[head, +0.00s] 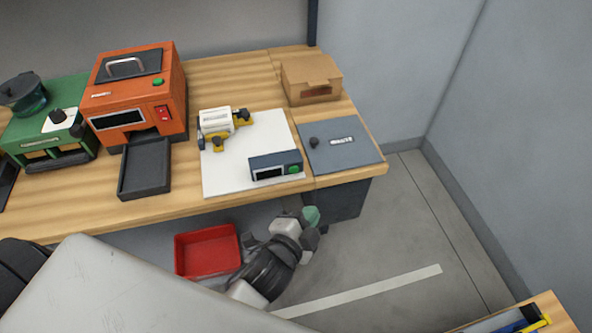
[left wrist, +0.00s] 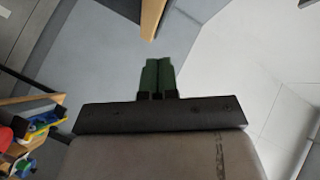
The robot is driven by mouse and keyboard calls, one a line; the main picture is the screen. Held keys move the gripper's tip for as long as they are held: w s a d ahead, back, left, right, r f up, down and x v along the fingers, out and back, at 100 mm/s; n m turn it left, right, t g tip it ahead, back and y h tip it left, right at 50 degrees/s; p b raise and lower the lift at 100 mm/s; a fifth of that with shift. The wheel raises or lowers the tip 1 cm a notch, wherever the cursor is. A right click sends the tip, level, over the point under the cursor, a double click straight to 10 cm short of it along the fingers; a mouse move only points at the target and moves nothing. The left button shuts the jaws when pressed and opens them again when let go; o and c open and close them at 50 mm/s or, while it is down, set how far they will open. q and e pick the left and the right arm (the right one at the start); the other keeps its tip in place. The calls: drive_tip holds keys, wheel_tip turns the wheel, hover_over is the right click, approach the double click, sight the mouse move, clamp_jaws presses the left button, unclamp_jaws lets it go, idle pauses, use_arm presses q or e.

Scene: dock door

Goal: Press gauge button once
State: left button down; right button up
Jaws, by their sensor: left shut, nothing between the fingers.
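A small dark blue box with a display window, seemingly the gauge (head: 268,160), sits at the front right of a white mat (head: 222,180) on the workbench. Its round green button (head: 294,169) is on the right of its front face. My left gripper (head: 311,216) is in front of and below the bench edge, a little right of the gauge and apart from it. Its green fingers (left wrist: 158,76) are shut together and empty in the left wrist view. The gauge is not visible in the left wrist view. My right gripper is not in view.
An orange machine (head: 161,112) with its own green button, a dark tray (head: 145,170) and a green machine (head: 72,145) stand left. A white and yellow device (head: 216,121) is behind the gauge. A grey plate (head: 345,153) and cardboard box (head: 311,78) are right. A red bin (head: 207,251) is below.

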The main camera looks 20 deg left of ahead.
sight(294, 170)
use_arm(q)
drive_tip(key=shift+w+a, duration=0.8)
drive_tip(key=shift+w, duration=0.45)
drive_tip(key=shift+w+a, duration=0.85)
drive_tip(key=shift+w, duration=0.35)
drive_tip(key=shift+w+a, duration=0.8)
drive_tip(key=shift+w, duration=0.45)
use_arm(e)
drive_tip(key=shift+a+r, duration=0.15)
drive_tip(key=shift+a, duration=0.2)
use_arm(q)
drive_tip(key=shift+w+a+r+p, duration=0.1)
drive_tip(key=shift+w+a+p, duration=0.15)
drive_tip(key=shift+p, duration=0.15)
drive_tip(key=shift+w, duration=0.1)
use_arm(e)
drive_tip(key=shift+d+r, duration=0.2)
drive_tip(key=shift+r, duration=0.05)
